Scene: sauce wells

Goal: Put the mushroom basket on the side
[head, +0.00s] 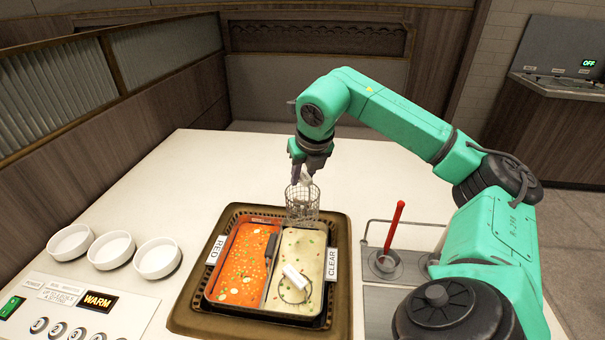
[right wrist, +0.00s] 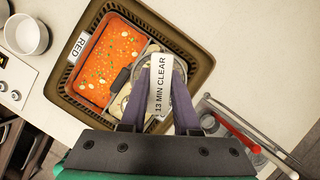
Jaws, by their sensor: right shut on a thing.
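My right gripper (head: 304,174) is shut on a wire basket (head: 302,205) and holds it above the far end of the pale CLEAR well (head: 313,240). What is in this basket is too small to tell. In the right wrist view, a white tag reading "13 MIN CLEAR" (right wrist: 160,88) sits between my right fingers and hides much of the basket. A second basket with a white handle tag (head: 296,277) sits in the CLEAR well. My left gripper is not in view.
The orange RED well (head: 238,272) lies left of the CLEAR well, with a dark handle (head: 270,248) near the divider. A red-handled ladle (head: 395,228) stands in a holder on the right. Several white bowls (head: 112,249) stand left. The counter behind is clear.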

